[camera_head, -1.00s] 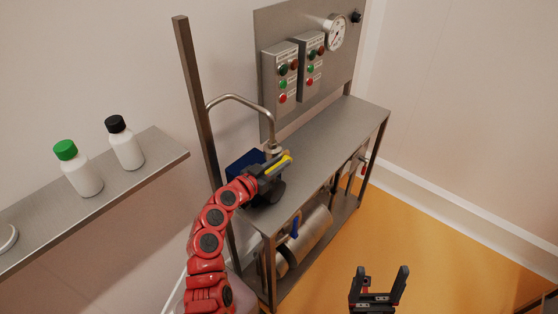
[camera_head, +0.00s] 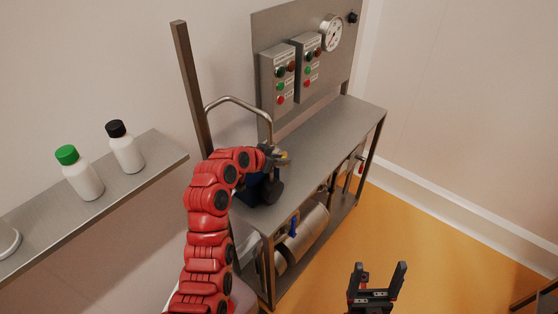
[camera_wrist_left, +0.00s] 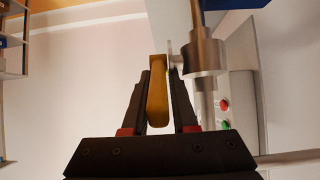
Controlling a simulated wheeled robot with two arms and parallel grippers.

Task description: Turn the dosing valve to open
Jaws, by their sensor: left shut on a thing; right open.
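The dosing valve shows in the left wrist view as a silver metal body (camera_wrist_left: 204,56) on a pipe, with a yellow lever (camera_wrist_left: 157,100) beside it. My left gripper (camera_wrist_left: 159,78) is shut on the yellow lever, which sits between its two dark fingers. In the head view my left gripper (camera_head: 277,156) is at the lower end of the curved steel pipe, above the bench's near end. Only a bit of the yellow lever (camera_head: 284,155) shows there; the arm and gripper hide most of the valve. My right gripper (camera_head: 383,269) is open and empty over the orange floor.
The steel bench (camera_head: 332,134) stands below a back panel with button boxes (camera_head: 278,77) and a gauge (camera_head: 331,33). A dark blue unit (camera_head: 262,190) sits under my left gripper. A shelf (camera_head: 138,182) at left holds two white bottles.

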